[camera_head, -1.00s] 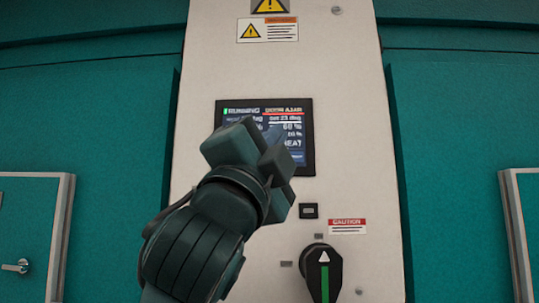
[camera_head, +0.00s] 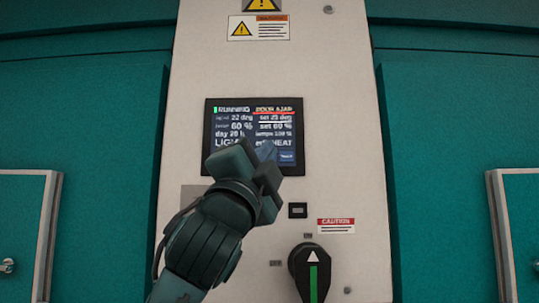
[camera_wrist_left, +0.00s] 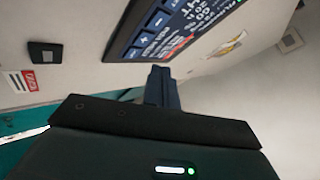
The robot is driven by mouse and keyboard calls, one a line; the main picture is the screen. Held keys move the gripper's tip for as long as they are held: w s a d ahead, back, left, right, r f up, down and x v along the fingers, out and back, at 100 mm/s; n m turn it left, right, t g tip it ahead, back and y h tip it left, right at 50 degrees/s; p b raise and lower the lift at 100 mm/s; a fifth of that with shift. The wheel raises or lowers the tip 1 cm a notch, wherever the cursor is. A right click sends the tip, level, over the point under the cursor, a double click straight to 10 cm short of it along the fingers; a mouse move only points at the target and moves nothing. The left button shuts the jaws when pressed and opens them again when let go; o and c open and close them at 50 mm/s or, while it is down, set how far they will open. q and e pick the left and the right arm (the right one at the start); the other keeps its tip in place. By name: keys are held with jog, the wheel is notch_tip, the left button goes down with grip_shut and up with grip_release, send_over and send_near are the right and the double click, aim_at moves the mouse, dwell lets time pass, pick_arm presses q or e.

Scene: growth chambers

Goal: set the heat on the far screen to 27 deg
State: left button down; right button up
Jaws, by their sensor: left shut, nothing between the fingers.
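The screen (camera_head: 253,105) is a dark panel on a pale upright cabinet. It shows "RUNNING", a "DOOR AJAR" line underlined in red, a temperature that reads about 22 deg, and an underlined set value in the twenties whose last digit is blurred. "LIGHT" and "HEAT" labels are partly covered. My left gripper (camera_head: 268,150) is shut and empty, its tips before the screen's lower right part. In the left wrist view the shut fingers (camera_wrist_left: 162,88) point at the screen's edge, near plus and minus buttons (camera_wrist_left: 150,28). Contact cannot be told. My right gripper is not in view.
Below the screen are a small black switch (camera_head: 298,210), a red-topped caution label (camera_head: 336,226) and a black rotary knob (camera_head: 312,272) with a green stripe. A warning label (camera_head: 258,27) is above. Teal walls with framed doors (camera_head: 520,235) stand on both sides.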

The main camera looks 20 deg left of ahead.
pick_arm(q)
jog(key=shift+w+a, duration=0.15)
jog(key=shift+w, duration=0.4)
jog(key=shift+w+a, duration=0.15)
jog(key=shift+w, duration=0.4)
jog(key=shift+w, duration=0.1)
dwell(1.2)
jog(key=shift+w+a, duration=0.1)
jog(key=shift+w, duration=0.2)
jog(key=shift+w+a+p, duration=0.1)
jog(key=shift+w+p, duration=0.15)
jog(key=shift+p, duration=0.1)
dwell(0.5)
jog(key=shift+s, duration=0.1)
jog(key=shift+s+d, duration=0.2)
jog(key=shift+s, duration=0.4)
jog(key=shift+s+d+b, duration=0.1)
jog(key=shift+s+d, duration=0.15)
jog(key=shift+s, duration=0.55)
jog(key=shift+s+d+b, duration=0.1)
jog(key=shift+s+d, duration=0.1)
jog(key=shift+s, duration=0.6)
jog(key=shift+s+d+b, duration=0.1)
jog(key=shift+s+d, duration=0.15)
jog(key=shift+s, duration=0.55)
dwell(0.8)
